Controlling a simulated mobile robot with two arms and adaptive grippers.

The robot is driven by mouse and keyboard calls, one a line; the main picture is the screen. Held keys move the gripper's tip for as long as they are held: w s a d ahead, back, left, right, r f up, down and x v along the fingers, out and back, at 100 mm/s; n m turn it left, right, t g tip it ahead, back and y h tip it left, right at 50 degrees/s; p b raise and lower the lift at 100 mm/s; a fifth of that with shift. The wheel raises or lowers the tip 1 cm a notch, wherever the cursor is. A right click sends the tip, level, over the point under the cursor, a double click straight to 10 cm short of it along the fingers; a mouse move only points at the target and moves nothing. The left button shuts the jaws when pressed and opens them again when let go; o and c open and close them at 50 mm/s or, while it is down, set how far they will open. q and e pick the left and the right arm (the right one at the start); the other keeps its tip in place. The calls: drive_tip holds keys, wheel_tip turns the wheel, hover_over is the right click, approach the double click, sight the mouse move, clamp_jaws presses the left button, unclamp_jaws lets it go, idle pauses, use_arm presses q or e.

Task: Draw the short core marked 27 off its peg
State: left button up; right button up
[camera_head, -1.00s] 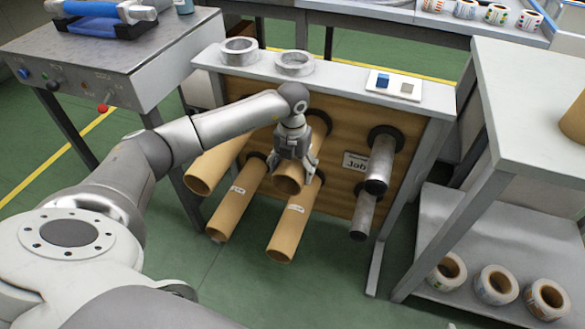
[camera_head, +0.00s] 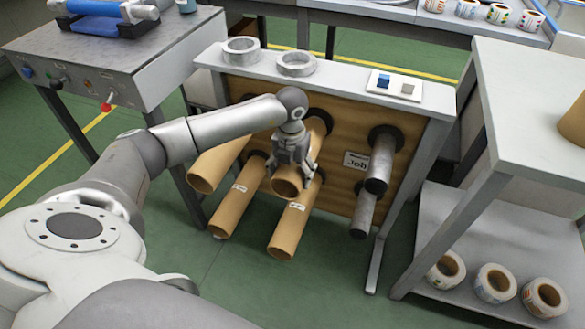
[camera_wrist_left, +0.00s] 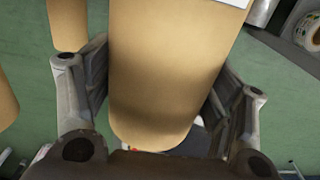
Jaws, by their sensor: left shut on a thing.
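Several tan cardboard cores stick out of a wooden peg panel (camera_head: 345,128). My left gripper (camera_head: 290,168) is shut around the upper middle core (camera_head: 287,184), near its open front end. In the left wrist view this core (camera_wrist_left: 165,75) lies between the two fingers, with the edge of a white label at the top of the picture. I cannot read the number 27 on any core. The upper left core (camera_head: 208,172) and two lower cores, one left (camera_head: 235,205) and one in the middle (camera_head: 290,228), are nearby. My right gripper is out of view.
Two bare metal pegs (camera_head: 379,165) stick out at the panel's right. Two grey rings (camera_head: 296,63) stand on the shelf above. A control table (camera_head: 150,60) is at left, and a grey bench (camera_head: 530,110) with label rolls below is at right. Green floor lies in front.

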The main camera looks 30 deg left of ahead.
sight(286, 175)
use_arm(q)
drive_tip(key=shift+s+d, duration=0.1)
drive_tip(key=shift+s, duration=0.35)
drive_tip(key=shift+s+r+p, duration=0.1)
drive_tip(key=shift+s+p, duration=0.1)
drive_tip(key=shift+p, duration=0.2)
drive_tip(key=shift+s+d+p, duration=0.2)
drive_tip(key=shift+s+p, duration=0.2)
drive_tip(key=shift+s, duration=0.25)
drive_tip(key=shift+s+d+p, duration=0.15)
drive_tip(key=shift+s+p, duration=0.25)
drive_tip(key=shift+s, duration=0.2)
drive_tip(key=s+d+p, duration=0.4)
drive_tip(key=s+p, duration=0.1)
drive_tip(key=s, duration=1.2)
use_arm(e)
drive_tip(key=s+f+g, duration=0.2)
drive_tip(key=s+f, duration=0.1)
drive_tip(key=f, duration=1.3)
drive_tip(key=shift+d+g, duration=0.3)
use_arm(q)
drive_tip(key=shift+w, duration=0.1)
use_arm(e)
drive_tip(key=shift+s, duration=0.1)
